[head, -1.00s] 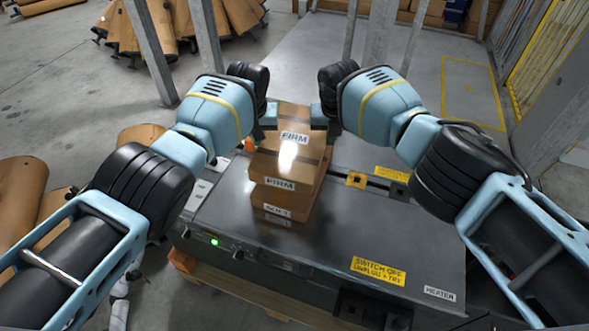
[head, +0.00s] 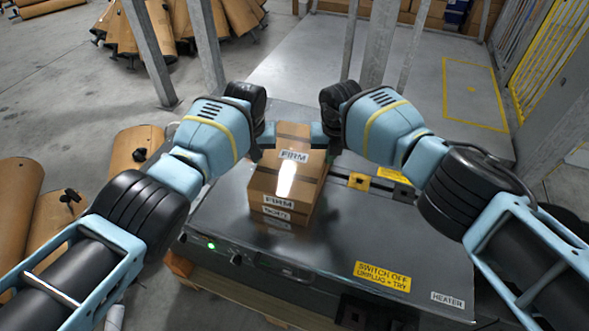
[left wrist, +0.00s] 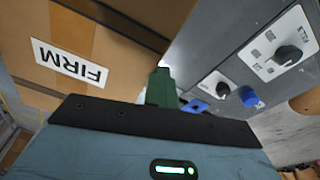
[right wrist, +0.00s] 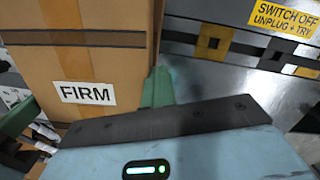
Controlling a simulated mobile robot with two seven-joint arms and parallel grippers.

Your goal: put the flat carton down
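The flat carton (head: 282,182), brown with dark bands and white FIRM labels, is between my two grippers over the grey machine top. A lower carton (head: 296,217) shows as a thin strip with a partly covered label under its front edge; I cannot tell whether the two touch. My left gripper (head: 265,138) is shut, its green fingertips at the carton's left side. My right gripper (head: 320,136) is shut at the right side. The carton also fills much of the left wrist view (left wrist: 100,30) and right wrist view (right wrist: 95,50).
The machine top (head: 350,225) is clear to the right of the cartons. A yellow switch-off sign (head: 383,276) and a yellow block (head: 359,181) are on it. Grey posts (head: 150,55) rise behind. Brown mufflers (head: 135,150) lie at the left.

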